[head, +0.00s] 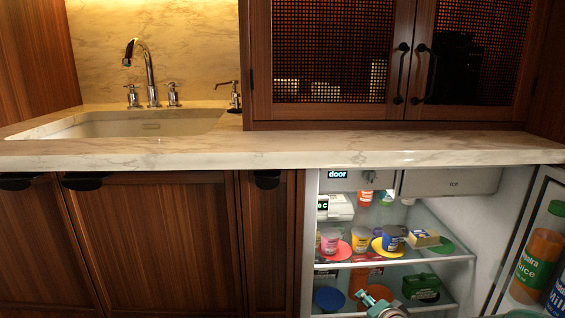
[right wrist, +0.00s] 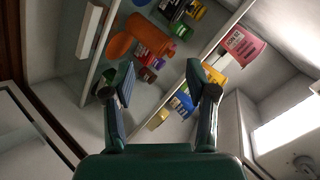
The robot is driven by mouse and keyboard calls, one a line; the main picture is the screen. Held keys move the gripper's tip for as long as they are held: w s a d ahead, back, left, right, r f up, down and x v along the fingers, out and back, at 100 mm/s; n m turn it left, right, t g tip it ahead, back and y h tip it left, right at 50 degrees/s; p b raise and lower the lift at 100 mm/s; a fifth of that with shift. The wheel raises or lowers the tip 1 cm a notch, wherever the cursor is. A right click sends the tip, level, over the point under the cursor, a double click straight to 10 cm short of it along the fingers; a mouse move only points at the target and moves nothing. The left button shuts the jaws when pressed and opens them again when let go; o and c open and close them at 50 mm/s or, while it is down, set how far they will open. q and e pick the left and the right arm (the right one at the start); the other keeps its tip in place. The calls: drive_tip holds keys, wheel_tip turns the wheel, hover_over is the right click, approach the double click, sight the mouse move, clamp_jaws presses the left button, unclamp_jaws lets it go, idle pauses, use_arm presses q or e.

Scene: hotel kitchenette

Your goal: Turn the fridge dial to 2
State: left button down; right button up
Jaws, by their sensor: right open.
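The fridge (head: 479,224) stands open under the counter, right of centre in the head view. A small round knob-like part (head: 370,176) shows under its top edge, too small to read any number. In the right wrist view a grey round part (right wrist: 303,163), possibly the dial, sits at the lower right corner below a bright lit panel (right wrist: 287,138); its markings cannot be read. My right gripper (head: 371,299) is low in front of the fridge opening. In its wrist view the two fingers (right wrist: 160,82) are apart with nothing held. My left gripper is out of view.
Glass shelves hold a pink cup (head: 330,240), a blue-and-yellow cup (head: 393,238), a butter box (head: 424,238) and a dark green box (head: 421,287). A freezer flap marked "ice" (head: 452,182) is above. The open door with a juice bottle (head: 538,256) bounds the right.

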drive_tip(key=s+a+f+n+g+y+p, duration=0.1)
drive_tip(key=s+a+f+n+g, duration=0.15)
drive_tip(key=s+f, duration=0.65)
drive_tip(key=s+a+f+n+g, duration=0.15)
drive_tip(key=s+f+g, duration=0.25)
drive_tip(key=s+f, duration=0.5)
drive_tip(key=s+a+f+n+g+y, duration=0.1)
drive_tip(key=s+a+f+n+g, duration=0.2)
drive_tip(key=s, duration=0.5)
drive_tip(key=s+a+f+n+g+y, duration=0.1)
drive_tip(key=s+a+f+g, duration=0.2)
drive_tip(key=s, duration=0.5)
wheel_tip(320, 180, up, 37)
drive_tip(key=w+t+p, duration=0.1)
drive_tip(key=p, duration=3.7)
drive_tip(key=shift+d+n, duration=0.3)
